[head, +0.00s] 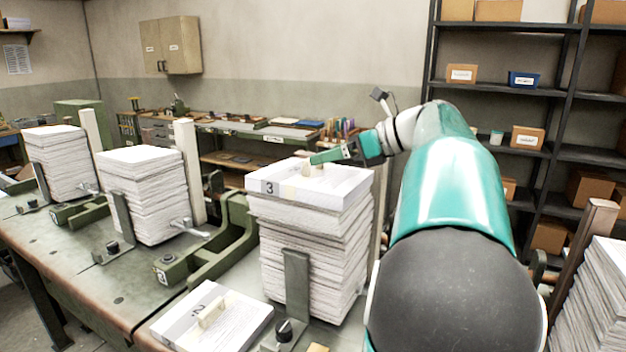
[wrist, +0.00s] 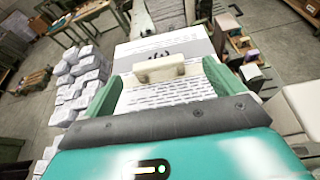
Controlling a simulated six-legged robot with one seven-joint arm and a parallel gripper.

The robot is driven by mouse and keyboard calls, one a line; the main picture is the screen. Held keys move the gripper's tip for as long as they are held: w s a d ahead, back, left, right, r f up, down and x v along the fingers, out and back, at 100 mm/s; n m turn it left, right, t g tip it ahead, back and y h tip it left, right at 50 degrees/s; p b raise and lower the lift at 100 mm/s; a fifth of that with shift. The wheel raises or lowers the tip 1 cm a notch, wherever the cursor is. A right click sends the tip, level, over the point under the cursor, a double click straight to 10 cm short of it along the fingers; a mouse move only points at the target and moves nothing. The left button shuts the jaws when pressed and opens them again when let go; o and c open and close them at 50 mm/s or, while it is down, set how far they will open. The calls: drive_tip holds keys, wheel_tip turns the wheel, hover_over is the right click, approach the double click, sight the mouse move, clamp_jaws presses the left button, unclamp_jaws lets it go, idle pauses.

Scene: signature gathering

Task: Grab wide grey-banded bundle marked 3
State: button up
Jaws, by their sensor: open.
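The bundle marked 3 (head: 330,190) lies on top of a tall paper stack in the head view. It is white with a grey band at its front bearing the 3, and a cream block-like grip (head: 313,169) stands on its top. My gripper (head: 322,157) is just over the grip. In the wrist view the bundle (wrist: 170,92) lies under my gripper (wrist: 160,82), with the cream grip (wrist: 160,68) between the two green fingers. The fingers are open, with gaps on both sides of the grip. Whether they reach down to its height is unclear.
Another bundle marked 2 (head: 212,318), with its own grip, lies on the bench at the front. Green metal frames and upright posts (head: 189,170) stand beside the paper stacks (head: 145,195) to the left. A dark shelf rack (head: 510,92) stands behind on the right.

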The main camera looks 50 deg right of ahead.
sight(313, 172)
drive_tip(key=shift+w+a+f, duration=0.15)
drive_tip(key=shift+w+a, duration=0.1)
drive_tip(key=shift+w, duration=0.1)
drive_tip(key=shift+x, duration=2.25)
drive_tip(key=shift+s+f, duration=0.1)
drive_tip(key=shift+f, duration=0.05)
drive_tip(key=shift+c, duration=0.2)
drive_tip(key=c, duration=1.4)
